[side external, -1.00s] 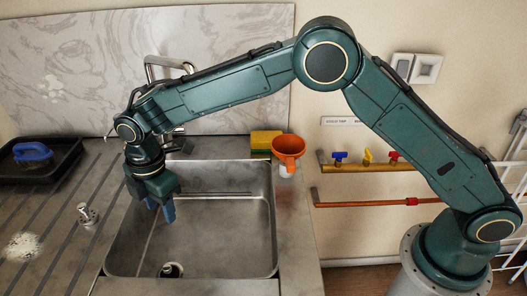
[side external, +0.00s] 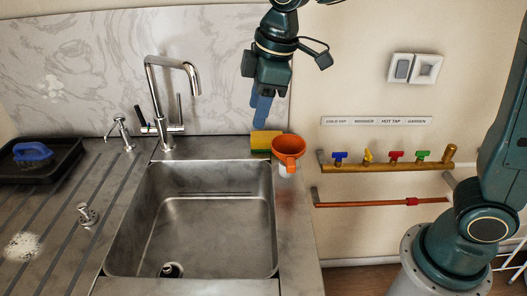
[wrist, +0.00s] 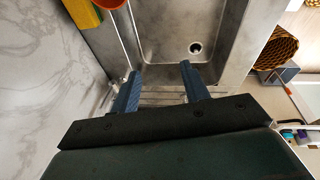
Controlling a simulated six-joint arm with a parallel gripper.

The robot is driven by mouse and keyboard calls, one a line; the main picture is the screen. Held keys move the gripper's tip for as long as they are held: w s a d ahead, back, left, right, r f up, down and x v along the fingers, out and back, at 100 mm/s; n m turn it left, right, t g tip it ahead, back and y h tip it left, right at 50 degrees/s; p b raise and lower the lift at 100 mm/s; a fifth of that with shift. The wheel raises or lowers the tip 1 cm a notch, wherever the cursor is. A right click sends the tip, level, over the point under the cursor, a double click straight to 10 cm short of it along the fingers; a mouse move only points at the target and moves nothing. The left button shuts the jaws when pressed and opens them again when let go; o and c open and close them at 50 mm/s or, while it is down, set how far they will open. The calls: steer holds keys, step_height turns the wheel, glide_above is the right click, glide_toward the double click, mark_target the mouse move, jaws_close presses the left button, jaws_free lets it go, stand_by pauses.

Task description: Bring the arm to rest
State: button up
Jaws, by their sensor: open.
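My gripper (side external: 262,108) is up in the air in the side view, pointing down, above and just left of the yellow and green sponge (side external: 266,142). Its two blue fingers stand apart in the wrist view (wrist: 158,85), with nothing between them. Most of my arm's upper links lie outside the side view. An orange funnel (side external: 288,150) sits beside the sponge at the sink's back right corner.
The steel sink (side external: 205,215) is empty, with a tall tap (side external: 165,95) behind it. A black tray with a blue brush (side external: 33,152) lies at left. Coloured valves (side external: 380,157) and a copper pipe (side external: 350,203) run along the right wall.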

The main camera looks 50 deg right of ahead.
steer(key=s+d+m+t, duration=0.1)
steer(key=s+d+m, duration=0.4)
steer(key=s, duration=0.5)
steer(key=s+d+m+t, duration=0.1)
steer(key=s+d+m, duration=0.4)
steer(key=s, duration=0.6)
steer(key=shift+s+d+f+t+h, duration=0.25)
steer(key=shift+d+t+h, duration=0.15)
steer(key=shift+d, duration=0.65)
